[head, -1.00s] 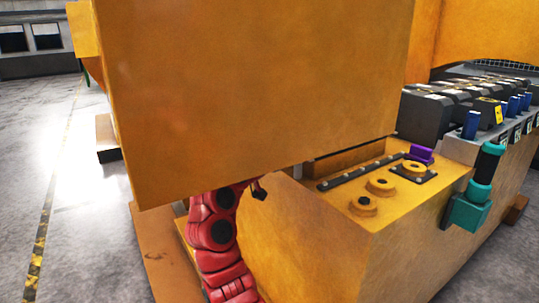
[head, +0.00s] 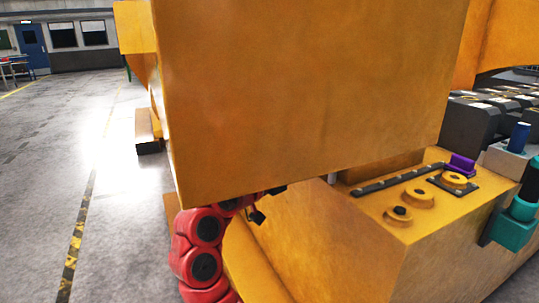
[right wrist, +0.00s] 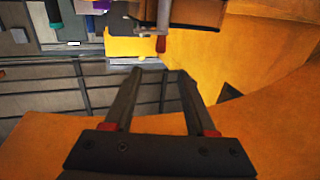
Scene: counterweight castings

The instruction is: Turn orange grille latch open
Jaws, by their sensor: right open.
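My right gripper (right wrist: 165,74) is open in the right wrist view, with two dark fingers and nothing between them. Its fingers point at a dark barred grille (right wrist: 60,95). I cannot clearly make out the orange latch. A small red-orange piece (right wrist: 161,44) hangs below a grey bar just beyond the fingertips, apart from them; I cannot tell if it is the latch. In the head view a red arm of mine rises at lower centre, and its dark end (head: 257,212) is partly hidden behind a large yellow-orange block. My left gripper is not identifiable.
The large yellow-orange block (head: 300,90) fills the middle of the head view. Orange surfaces lie close around my right gripper. Open floor (head: 60,150) lies left.

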